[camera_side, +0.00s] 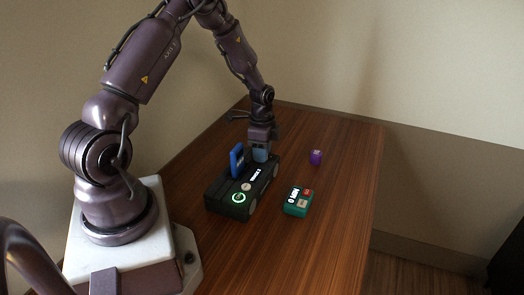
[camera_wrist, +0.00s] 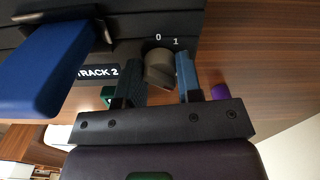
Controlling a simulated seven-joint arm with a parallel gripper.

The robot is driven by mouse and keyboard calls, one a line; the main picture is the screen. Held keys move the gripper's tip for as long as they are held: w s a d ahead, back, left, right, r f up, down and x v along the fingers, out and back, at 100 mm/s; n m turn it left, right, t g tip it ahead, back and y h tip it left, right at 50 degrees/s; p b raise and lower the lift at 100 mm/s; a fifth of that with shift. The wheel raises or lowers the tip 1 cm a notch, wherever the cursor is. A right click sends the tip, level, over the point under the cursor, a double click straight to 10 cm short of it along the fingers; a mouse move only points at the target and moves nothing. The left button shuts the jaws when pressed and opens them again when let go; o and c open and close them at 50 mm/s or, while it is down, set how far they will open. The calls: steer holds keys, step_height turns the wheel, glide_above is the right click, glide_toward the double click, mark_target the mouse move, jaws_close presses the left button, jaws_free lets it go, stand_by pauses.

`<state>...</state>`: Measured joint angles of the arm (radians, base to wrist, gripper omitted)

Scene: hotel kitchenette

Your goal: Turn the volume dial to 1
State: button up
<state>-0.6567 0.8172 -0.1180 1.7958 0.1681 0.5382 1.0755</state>
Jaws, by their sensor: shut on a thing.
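The volume dial (camera_wrist: 159,68) is a small grey-brown knob on the black device, with the marks 0 and 1 printed beside it in the wrist view. Which mark it points to I cannot tell. My gripper (camera_wrist: 160,80) has one finger on each side of the dial and is shut on it. In the side view my gripper (camera_side: 261,153) is down at the far end of the black device (camera_side: 225,205) and hides the dial there.
A blue upright slab (camera_side: 237,160) stands on the device close to my gripper. The device has a green-lit ring button (camera_side: 239,198) and a "TRACK 2" display (camera_wrist: 98,72). A teal box (camera_side: 296,208) and a purple object (camera_side: 316,157) sit to the right on the wooden table (camera_side: 340,200).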

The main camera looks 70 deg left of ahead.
steer(key=n, duration=0.4)
steer(key=shift+n, duration=0.3)
steer(key=n, duration=0.4)
steer(key=shift+n, duration=0.3)
steer(key=n, duration=0.4)
steer(key=shift+n, duration=2.5)
steer(key=o, duration=0.9)
steer(key=shift+o, duration=0.2)
steer(key=shift+r, duration=0.1)
